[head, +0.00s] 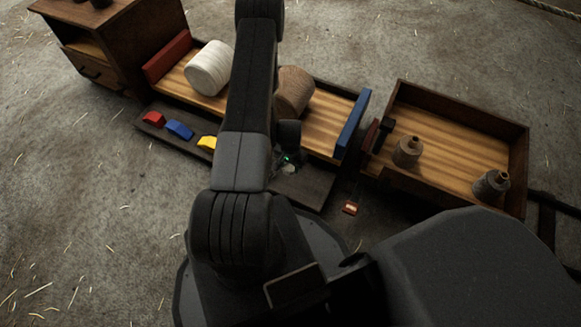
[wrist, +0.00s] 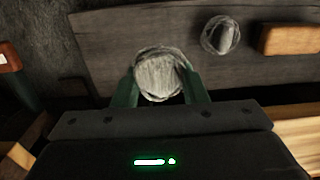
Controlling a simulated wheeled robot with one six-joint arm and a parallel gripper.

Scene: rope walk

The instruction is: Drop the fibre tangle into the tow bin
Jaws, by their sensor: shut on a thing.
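The fibre tangle (wrist: 160,76) looks like a pale grey, roundish, stringy bundle in the wrist view. My gripper (wrist: 160,92) has its two green fingers closed on either side of it, over the dark grey board. In the head view a pale bit of the tangle (head: 289,169) shows low over the right part of the board, beside my gripper (head: 285,160), which my arm mostly hides. I cannot tell which container is the tow bin; none is clearly marked as one.
The dark board (head: 310,188) carries a red block (head: 153,119), a blue block (head: 179,130) and a yellow block (head: 207,142). Behind it, a wooden tray holds a white spool (head: 208,68) and a brown spool (head: 294,91).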

